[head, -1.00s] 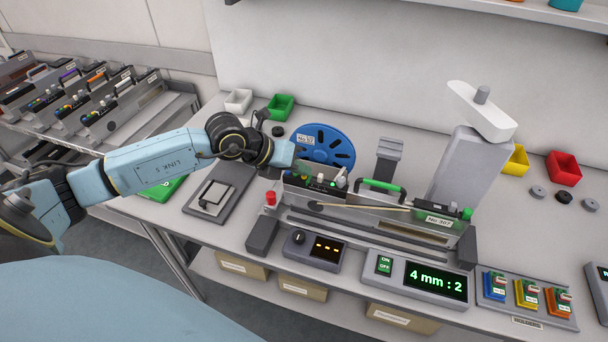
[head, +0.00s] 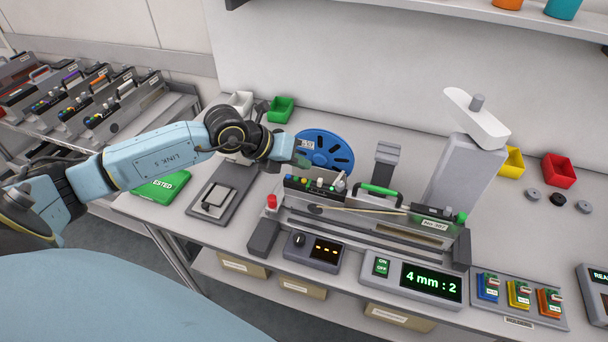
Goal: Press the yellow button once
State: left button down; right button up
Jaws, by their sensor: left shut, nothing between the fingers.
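The feeder (head: 365,222) labelled No 307 lies on the bench, with a row of small coloured buttons at its left end. A small yellow-orange button (head: 290,178) shows at the left of that row, beside a green one; the details are tiny. My left gripper (head: 301,161) is shut and empty, just above and behind the button row, in front of the blue reel. Its fingertips are small and partly hidden by its wrist, and I cannot see it touching any button. My right gripper is not in view.
A blue reel (head: 324,148) stands behind the feeder. A red knob (head: 271,202) is at its left end and a green handle (head: 380,190) on top. A display (head: 431,282) reads 4 mm : 2. Blue, yellow and orange units sit in a holder (head: 519,321) at right.

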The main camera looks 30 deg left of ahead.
aim_at(300, 183)
pick_arm(q)
notch_tip(300, 183, up, 3)
jog(key=shift+p, duration=0.8)
